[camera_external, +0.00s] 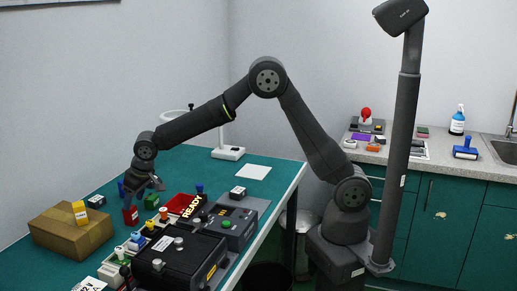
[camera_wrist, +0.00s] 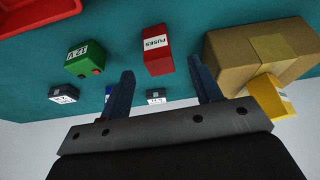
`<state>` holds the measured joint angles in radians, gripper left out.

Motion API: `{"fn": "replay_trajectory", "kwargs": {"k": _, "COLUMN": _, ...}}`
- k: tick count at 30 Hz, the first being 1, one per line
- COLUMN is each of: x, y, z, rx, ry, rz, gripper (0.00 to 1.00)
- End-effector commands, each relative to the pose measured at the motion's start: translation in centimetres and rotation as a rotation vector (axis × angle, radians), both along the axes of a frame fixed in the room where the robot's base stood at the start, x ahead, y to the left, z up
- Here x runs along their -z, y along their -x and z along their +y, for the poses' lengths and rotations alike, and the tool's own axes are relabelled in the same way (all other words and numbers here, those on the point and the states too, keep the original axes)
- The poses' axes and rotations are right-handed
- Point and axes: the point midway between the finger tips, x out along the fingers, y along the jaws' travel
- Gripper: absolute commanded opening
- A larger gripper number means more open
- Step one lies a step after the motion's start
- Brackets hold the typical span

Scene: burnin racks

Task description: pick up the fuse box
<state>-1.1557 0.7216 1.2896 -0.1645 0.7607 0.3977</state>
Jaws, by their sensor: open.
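The fuse box is a small red block with a white "FUSES" label (camera_wrist: 158,50) in the wrist view. In the external view a red block (camera_external: 130,216) stands on the green table just below my gripper (camera_external: 143,187). In the wrist view my gripper (camera_wrist: 161,66) is open, with its two dark blue fingers spread apart. The fuse box appears between and beyond the fingertips, with nothing held. Whether the fingers are level with the box cannot be told. Its lower sides are partly hidden in the external view.
A cardboard box (camera_external: 65,235) with a yellow block (camera_external: 80,211) on it stands left of the fuse box. A green box (camera_wrist: 90,62) sits on the other side, near a red tray (camera_wrist: 35,10). Dark equipment (camera_external: 178,262) crowds the table's front. A white sheet (camera_external: 253,172) lies at the back right.

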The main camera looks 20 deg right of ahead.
Motion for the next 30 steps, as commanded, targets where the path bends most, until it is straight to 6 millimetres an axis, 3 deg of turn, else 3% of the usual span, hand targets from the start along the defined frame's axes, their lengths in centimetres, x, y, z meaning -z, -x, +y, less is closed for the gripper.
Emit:
{"fn": "replay_trajectory", "kwargs": {"k": 3, "x": 1.7, "y": -0.4, "z": 0.5, "rx": 0.000, "ry": 0.002, "rz": 0.001, "gripper": 0.58}}
{"fn": "replay_trajectory", "kwargs": {"k": 10, "x": 2.9, "y": -0.9, "z": 1.0, "rx": 0.001, "ry": 0.000, "rz": 0.000, "gripper": 0.58}}
{"fn": "replay_trajectory", "kwargs": {"k": 19, "x": 6.4, "y": -2.3, "z": 2.3, "rx": 0.001, "ry": 0.001, "rz": 0.001, "gripper": 0.58}}
{"fn": "replay_trajectory", "kwargs": {"k": 29, "x": 7.0, "y": -2.5, "z": 2.5, "rx": 0.001, "ry": 0.000, "rz": 0.000, "gripper": 0.58}}
{"fn": "replay_trajectory", "kwargs": {"k": 30, "x": 7.0, "y": -2.5, "z": 2.5, "rx": 0.001, "ry": 0.000, "rz": 0.000, "gripper": 0.52}}
